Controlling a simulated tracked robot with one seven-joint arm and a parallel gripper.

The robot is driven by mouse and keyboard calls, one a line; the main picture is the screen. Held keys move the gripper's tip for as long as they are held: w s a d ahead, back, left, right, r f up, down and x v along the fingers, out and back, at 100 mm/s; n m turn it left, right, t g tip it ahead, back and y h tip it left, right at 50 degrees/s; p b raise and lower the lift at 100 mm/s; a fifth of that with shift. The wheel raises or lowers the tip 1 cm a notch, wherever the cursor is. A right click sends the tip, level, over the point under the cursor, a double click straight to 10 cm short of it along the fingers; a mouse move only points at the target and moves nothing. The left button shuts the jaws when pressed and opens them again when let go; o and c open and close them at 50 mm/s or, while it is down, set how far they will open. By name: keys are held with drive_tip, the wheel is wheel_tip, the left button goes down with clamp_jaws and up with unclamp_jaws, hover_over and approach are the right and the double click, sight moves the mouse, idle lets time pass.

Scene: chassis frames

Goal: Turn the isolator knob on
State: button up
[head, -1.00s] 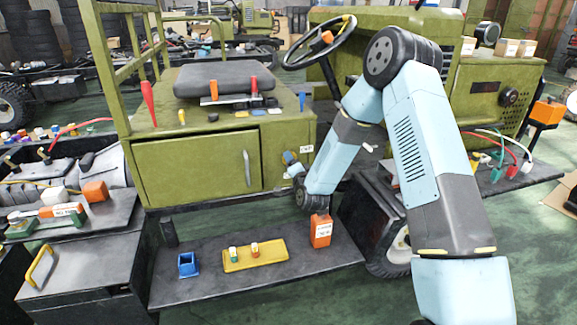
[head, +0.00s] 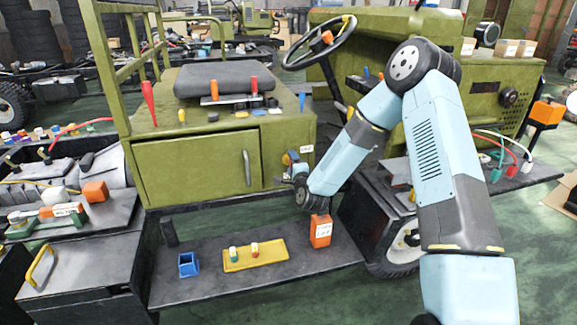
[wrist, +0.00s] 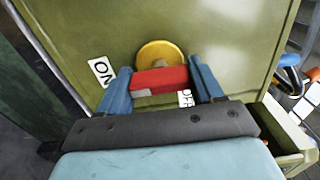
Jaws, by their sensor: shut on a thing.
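The isolator knob is a red bar (wrist: 160,80) on a round yellow disc (wrist: 158,55), mounted on an olive panel (wrist: 210,25) in the wrist view. A white ON label (wrist: 101,71) is to the left of the disc. An OFF label (wrist: 185,97) sits below right, partly hidden by my gripper. My gripper (wrist: 160,76) is shut on the red bar, one blue finger at each end. The bar lies nearly level in the wrist view, with a pale patch at its left end. In the head view my gripper (head: 287,173) is at the cabinet's right side, and the knob is hardly visible.
A green cabinet (head: 195,165) with a handled door stands left of my gripper. Below is a dark shelf (head: 215,285) with a yellow tray (head: 256,264), a blue box (head: 188,264) and an orange box (head: 320,231). A steering wheel (head: 300,62) is above.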

drive_tip(key=shift+d+f, duration=0.3)
drive_tip(key=shift+d, duration=0.2)
drive_tip(key=o, duration=0.9)
drive_tip(key=shift+o, duration=0.7)
drive_tip(key=shift+a+r, duration=0.15)
drive_tip(key=v, duration=1.3)
drive_tip(key=shift+s, duration=0.35)
